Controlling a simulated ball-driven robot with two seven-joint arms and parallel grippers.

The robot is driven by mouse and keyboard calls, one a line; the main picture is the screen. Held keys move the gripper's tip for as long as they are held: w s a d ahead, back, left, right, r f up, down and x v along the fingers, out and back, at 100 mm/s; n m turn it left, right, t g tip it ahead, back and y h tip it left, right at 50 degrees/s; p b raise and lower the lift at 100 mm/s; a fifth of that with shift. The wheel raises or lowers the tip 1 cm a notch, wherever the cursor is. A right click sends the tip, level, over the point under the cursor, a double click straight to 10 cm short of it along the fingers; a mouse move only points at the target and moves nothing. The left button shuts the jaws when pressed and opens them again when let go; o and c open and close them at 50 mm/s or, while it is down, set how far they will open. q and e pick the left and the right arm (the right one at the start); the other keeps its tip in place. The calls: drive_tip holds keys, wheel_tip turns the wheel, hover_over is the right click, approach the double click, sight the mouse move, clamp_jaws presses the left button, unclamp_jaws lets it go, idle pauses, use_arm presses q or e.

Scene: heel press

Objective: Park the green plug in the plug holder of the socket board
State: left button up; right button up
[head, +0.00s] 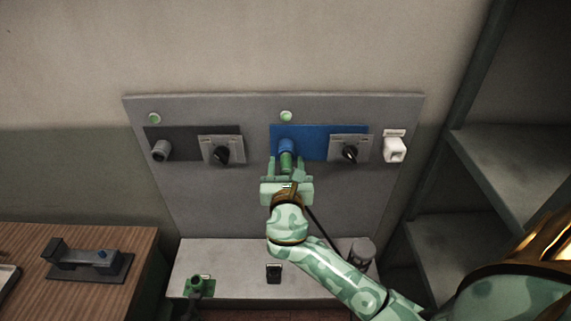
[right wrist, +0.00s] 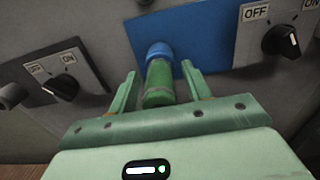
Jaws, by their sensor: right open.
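The green plug (head: 286,162) sits in the round blue socket (head: 286,147) on the blue panel of the grey socket board (head: 230,205). It also shows in the right wrist view (right wrist: 158,84), its far end in the blue socket. My right gripper (head: 287,168) is open, with one finger on each side of the plug; the right wrist view (right wrist: 158,88) shows gaps between fingers and plug. A white block-like fitting (head: 395,149), possibly the plug holder, is at the board's right edge. My left gripper is not in view.
Black rotary switches (head: 222,155) (head: 350,153) and a grey socket (head: 160,151) are on the board. A dark cable (head: 323,229) runs down behind my right arm. A green fitting (head: 196,284) stands on the ledge. A wooden table (head: 110,240) is left, shelves (head: 510,165) right.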

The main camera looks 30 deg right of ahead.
clamp_jaws()
drive_tip(key=shift+a, duration=0.1)
drive_tip(key=shift+s+a, duration=0.1)
drive_tip(key=shift+s, duration=0.1)
drive_tip(key=shift+s+a, duration=0.3)
drive_tip(key=shift+s, duration=0.25)
drive_tip(key=shift+p+v, duration=0.7)
drive_tip(key=shift+v, duration=1.4)
drive_tip(key=shift+s, duration=0.1)
